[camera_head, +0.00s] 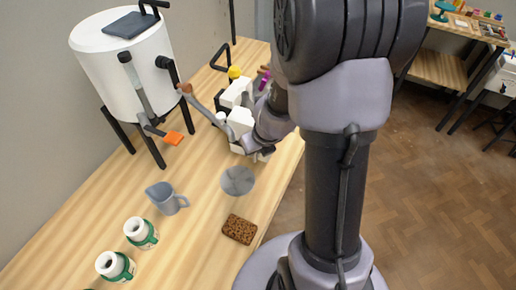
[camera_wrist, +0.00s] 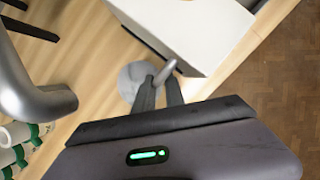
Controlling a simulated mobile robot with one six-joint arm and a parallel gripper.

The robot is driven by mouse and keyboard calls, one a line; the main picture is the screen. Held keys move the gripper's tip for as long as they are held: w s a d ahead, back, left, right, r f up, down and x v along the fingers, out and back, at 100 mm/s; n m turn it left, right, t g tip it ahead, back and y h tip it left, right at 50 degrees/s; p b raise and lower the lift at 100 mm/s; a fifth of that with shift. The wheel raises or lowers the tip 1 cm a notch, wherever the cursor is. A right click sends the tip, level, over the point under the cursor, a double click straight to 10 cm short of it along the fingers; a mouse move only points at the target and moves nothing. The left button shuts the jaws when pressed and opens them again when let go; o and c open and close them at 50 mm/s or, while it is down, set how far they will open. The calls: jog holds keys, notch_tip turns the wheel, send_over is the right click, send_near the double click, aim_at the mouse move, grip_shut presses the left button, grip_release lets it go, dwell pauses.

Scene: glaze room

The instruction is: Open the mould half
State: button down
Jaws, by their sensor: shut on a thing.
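The mould, a white block (camera_wrist: 190,30), stands on the wooden bench in the wrist view. A dark line runs along its near lower edge, and a grey handle (camera_wrist: 169,67) is at its near side. My gripper (camera_wrist: 162,80) has its two dark fingers close together at this handle, shut on it. In the head view, white block parts (camera_head: 236,93) show just left of my arm. My arm hides much of the mould and the grip there. I cannot tell how far the mould half stands open.
A grey disc (camera_head: 238,180), a brown sponge (camera_head: 240,229), a grey-blue jug (camera_head: 166,198) and green-labelled jars (camera_head: 141,233) stand on the near bench. A white drum on black legs (camera_head: 125,65) stands at the back left. Bare bench lies around the jug.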

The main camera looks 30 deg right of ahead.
jog(key=shift+w+r, duration=0.2)
jog(key=shift+w, duration=0.05)
jog(key=c, duration=1.5)
grip_release()
jog(key=shift+w+f, duration=0.1)
jog(key=p+v, duration=1.3)
jog(key=v, duration=0.4)
